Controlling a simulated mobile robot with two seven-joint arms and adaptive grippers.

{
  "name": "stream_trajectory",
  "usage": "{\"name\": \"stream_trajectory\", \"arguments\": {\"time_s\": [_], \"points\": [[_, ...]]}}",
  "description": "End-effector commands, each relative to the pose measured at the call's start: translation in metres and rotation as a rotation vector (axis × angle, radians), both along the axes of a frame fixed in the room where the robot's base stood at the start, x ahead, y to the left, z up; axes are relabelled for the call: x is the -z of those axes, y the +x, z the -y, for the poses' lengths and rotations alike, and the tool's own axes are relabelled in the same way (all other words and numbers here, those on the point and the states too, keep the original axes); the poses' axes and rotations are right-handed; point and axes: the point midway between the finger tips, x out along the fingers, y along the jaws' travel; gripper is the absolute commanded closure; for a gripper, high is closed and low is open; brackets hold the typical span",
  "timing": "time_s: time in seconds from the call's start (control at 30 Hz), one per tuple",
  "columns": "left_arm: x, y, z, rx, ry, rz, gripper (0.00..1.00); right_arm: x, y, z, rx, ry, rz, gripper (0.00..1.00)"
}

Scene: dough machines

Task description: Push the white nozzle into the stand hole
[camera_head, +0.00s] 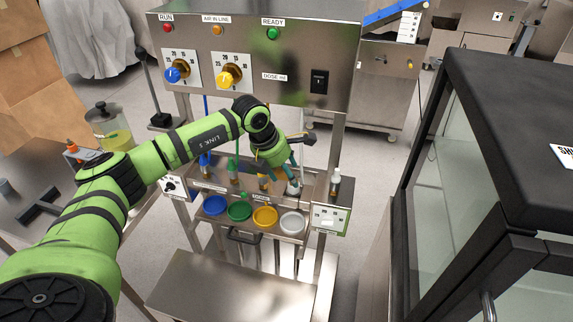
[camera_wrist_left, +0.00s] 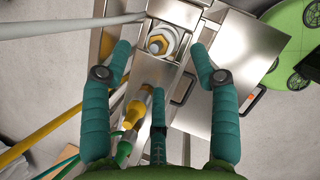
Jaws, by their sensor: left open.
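The white nozzle (camera_head: 294,188) is at the right end of the row on the steel stand (camera_head: 213,184), partly hidden by my left gripper. In the left wrist view the white nozzle (camera_wrist_left: 172,44) shows from above as a pale ring around a brass hex fitting. It lies ahead, between my fingertips. My left gripper (camera_head: 291,178) is open just above it, and its teal fingers (camera_wrist_left: 160,58) spread on either side without visible contact. How deep the nozzle sits in its hole is hidden. My right gripper is not in view.
Blue (camera_head: 205,165), green (camera_head: 233,172) and yellow (camera_wrist_left: 134,114) nozzles stand left of the white one. Coloured cups, including a white cup (camera_head: 292,223), sit in front. A small bottle (camera_head: 335,183) stands to the right. The control panel (camera_head: 262,50) rises behind; a glass-sided cabinet (camera_head: 450,180) is at right.

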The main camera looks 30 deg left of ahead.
Motion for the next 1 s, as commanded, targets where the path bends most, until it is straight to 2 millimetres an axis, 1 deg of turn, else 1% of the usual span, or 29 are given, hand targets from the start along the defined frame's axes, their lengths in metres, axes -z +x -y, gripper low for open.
{"name": "stream_trajectory", "arguments": {"time_s": [0.03, 0.1, 0.3, 0.43, 0.67, 0.7, 0.77, 0.8, 0.83, 0.97, 1.0], "points": [[0.006, 0.002, 0.003, 0.0, -0.003, -0.004, 0.39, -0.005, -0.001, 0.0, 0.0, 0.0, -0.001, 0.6], [0.016, 0.006, 0.005, -0.001, -0.004, -0.003, 0.39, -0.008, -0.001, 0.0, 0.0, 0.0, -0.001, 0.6], [0.037, 0.014, 0.01, 0.0, -0.006, -0.001, 0.39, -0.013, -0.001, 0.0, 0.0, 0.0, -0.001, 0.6], [0.044, 0.016, 0.011, 0.0, -0.004, 0.001, 0.39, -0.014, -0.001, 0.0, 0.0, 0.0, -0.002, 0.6], [0.045, 0.016, 0.011, 0.0, -0.004, 0.001, 0.39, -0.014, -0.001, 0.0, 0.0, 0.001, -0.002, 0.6], [0.045, 0.016, 0.011, 0.0, -0.004, 0.001, 0.47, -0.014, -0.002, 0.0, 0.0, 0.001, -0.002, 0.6], [0.045, 0.016, 0.011, 0.0, -0.004, 0.001, 0.71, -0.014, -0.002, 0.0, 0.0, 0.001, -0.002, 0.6], [0.045, 0.016, 0.011, 0.0, -0.005, 0.002, 0.87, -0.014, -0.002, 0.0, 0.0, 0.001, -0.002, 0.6], [0.045, 0.016, 0.011, 0.0, -0.005, 0.002, 0.99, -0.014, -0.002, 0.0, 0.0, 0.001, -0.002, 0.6], [0.044, 0.017, 0.012, 0.001, -0.007, 0.003, 1.0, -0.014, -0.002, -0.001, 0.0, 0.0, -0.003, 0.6], [0.044, 0.017, 0.012, 0.001, -0.008, 0.004, 0.76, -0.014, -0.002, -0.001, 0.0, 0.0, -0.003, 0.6]]}}
